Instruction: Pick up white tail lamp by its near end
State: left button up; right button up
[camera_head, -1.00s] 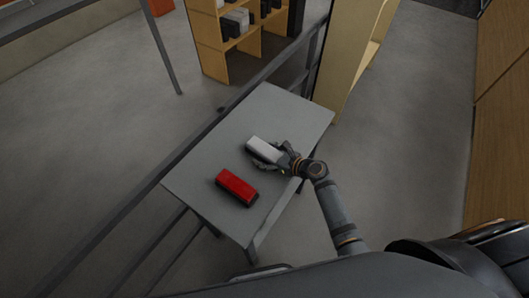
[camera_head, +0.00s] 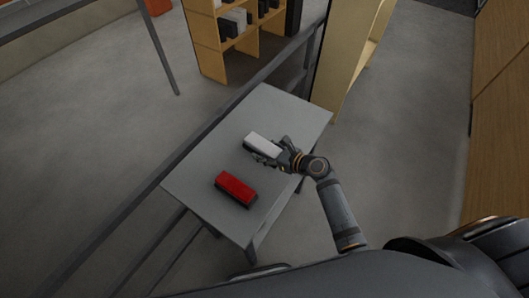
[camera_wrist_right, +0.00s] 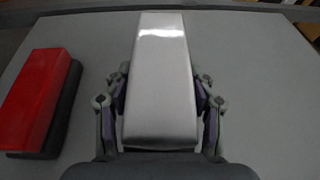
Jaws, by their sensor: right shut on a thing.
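The white tail lamp (camera_head: 262,144) is over the grey table in the head view. It also fills the middle of the right wrist view (camera_wrist_right: 161,80), its long side running away from me. My right gripper (camera_head: 274,155) is shut on the lamp's near end, with one finger on each side (camera_wrist_right: 160,100). Whether the lamp is clear of the table top is hard to tell. My left gripper is not in view.
A red tail lamp (camera_head: 236,188) with a dark base lies on the table (camera_head: 200,160), left of the white one. A dark rail (camera_head: 150,188) runs along the table's far left side. A wooden shelf (camera_head: 208,45) stands behind.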

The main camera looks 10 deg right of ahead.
jog(key=s+a+r, duration=0.1)
jog(key=s+r, duration=0.7)
jog(key=s, duration=0.5)
jog(key=shift+a+r+b, duration=0.25)
jog(key=shift+a+b, duration=0.05)
